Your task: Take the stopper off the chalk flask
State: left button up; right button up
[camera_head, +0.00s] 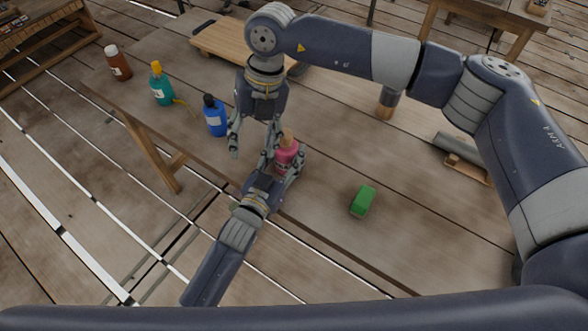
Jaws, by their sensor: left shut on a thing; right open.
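A pink flask (286,151) with a tan stopper (287,135) in its top stands at the table's near side. It is the only flask with such a stopper that I see, and no label on it is readable. My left gripper (284,165) is shut around the flask's body, hiding its lower part. My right gripper (252,148) points down just left of the flask, its fingers spread. It is open and empty, and its right finger overlaps the flask's left side in the picture. I cannot tell whether they touch.
A blue bottle (215,118), a teal bottle (161,88) and a brown bottle (118,64) stand to the left. A green block (363,201) lies to the right. A wooden board (225,46) and a grey cylinder (461,146) lie farther back. The table's near right is mostly clear.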

jog(key=s+a+m+g+y, duration=0.1)
jog(key=s+a+g+y, duration=0.2)
jog(key=s+a+y, duration=0.85)
jog(key=s+a+r+m+t+y, duration=0.3)
jog(key=s+a+r+m+y, duration=0.15)
jog(key=a+r+m, duration=0.3)
jog(key=w+d+r+m+t+y, duration=0.2)
jog(key=w+d+r+m+t, duration=0.15)
jog(key=m+t, duration=0.45)
jog(key=m+t+h, duration=1)
jog(key=m+h, duration=0.8)
jog(key=m, duration=0.2)
send_near(287, 139)
jog(key=w, duration=0.4)
jog(key=w+a, duration=0.1)
jog(key=w, duration=0.2)
jog(key=w+a+f, duration=0.1)
jog(key=w, duration=0.3)
jog(key=shift+w, duration=0.3)
